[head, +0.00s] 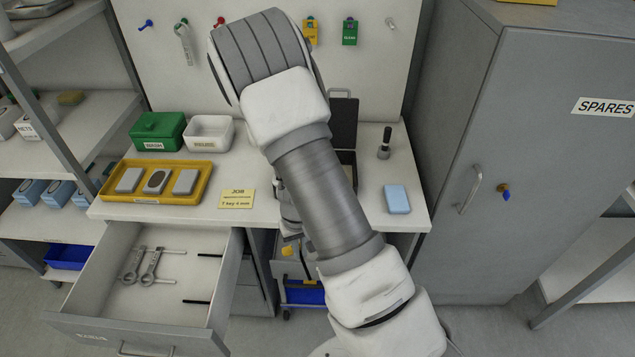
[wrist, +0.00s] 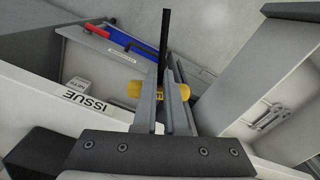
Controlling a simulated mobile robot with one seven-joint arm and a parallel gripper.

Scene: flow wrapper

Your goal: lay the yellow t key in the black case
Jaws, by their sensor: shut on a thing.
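The yellow T key (wrist: 131,88) is between the fingers of my gripper (wrist: 160,92) in the wrist view. Its yellow handle lies across the fingers, and its black shaft (wrist: 164,40) points to the top of the picture. My gripper is shut on it. In the head view my arm hides most of my gripper; a small yellow piece (head: 287,250) shows left of the arm, below the bench edge. The black case (head: 344,122) stands on the bench with its lid raised. My arm covers most of its inside, so I cannot see what lies there.
An open drawer (head: 100,318) holds wrenches and black rods at the left. A yellow tray (head: 146,199) with grey blocks, a job card (head: 237,198), a blue box (head: 397,199) and a dark-handled tool (head: 384,144) are on the bench. A grey cabinet (head: 540,150) stands right.

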